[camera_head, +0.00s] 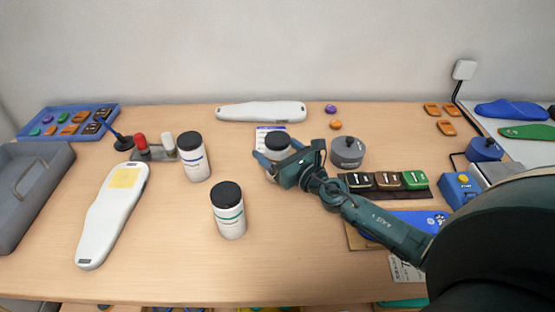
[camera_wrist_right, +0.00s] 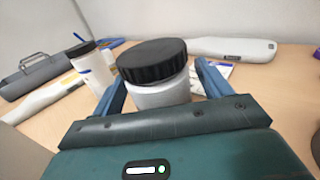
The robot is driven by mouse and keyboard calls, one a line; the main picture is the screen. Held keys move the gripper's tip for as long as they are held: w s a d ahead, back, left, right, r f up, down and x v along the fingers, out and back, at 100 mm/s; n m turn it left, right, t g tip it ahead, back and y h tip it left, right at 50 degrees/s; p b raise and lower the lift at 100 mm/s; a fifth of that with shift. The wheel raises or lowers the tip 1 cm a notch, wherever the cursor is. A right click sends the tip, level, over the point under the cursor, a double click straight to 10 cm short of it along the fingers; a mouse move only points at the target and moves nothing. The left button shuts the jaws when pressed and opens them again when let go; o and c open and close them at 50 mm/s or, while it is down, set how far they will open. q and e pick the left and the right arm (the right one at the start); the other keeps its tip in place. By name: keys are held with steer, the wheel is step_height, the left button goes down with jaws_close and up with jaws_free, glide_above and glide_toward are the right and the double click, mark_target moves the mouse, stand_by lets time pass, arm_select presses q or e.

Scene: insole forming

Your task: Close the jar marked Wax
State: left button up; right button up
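Three white jars with black lids stand on the table in the head view. One is at back left (camera_head: 195,168), one is nearer the front (camera_head: 230,221), and one (camera_wrist_right: 162,95) is at my right gripper. Their labels are too small or hidden to read, so I cannot tell which is marked Wax. The black lid (camera_wrist_right: 152,60) of the jar at my gripper sits on top of it. My right gripper (camera_head: 278,156) has its blue fingers apart, one on each side of this jar, with a gap visible at the right finger in the wrist view. My left gripper is out of view.
A grey round pot (camera_head: 347,152) stands just right of the gripper, near a row of coloured blocks (camera_head: 387,181). A white insole form (camera_head: 261,111) lies behind; another (camera_head: 110,218) lies at left. The front middle of the table is clear.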

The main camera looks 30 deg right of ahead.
mark_target(277, 137)
steer(key=shift+r, duration=0.1)
steer(key=c, duration=1.1)
step_height(277, 137, up, 4)
steer(key=p, duration=0.3)
steer(key=shift+r+p, duration=0.1)
steer(key=shift+p, duration=0.2)
steer(key=shift+c, duration=0.2)
step_height(277, 137, up, 2)
steer(key=shift+r, duration=0.1)
steer(key=shift+r+p, duration=0.3)
steer(key=shift+r, duration=1.5)
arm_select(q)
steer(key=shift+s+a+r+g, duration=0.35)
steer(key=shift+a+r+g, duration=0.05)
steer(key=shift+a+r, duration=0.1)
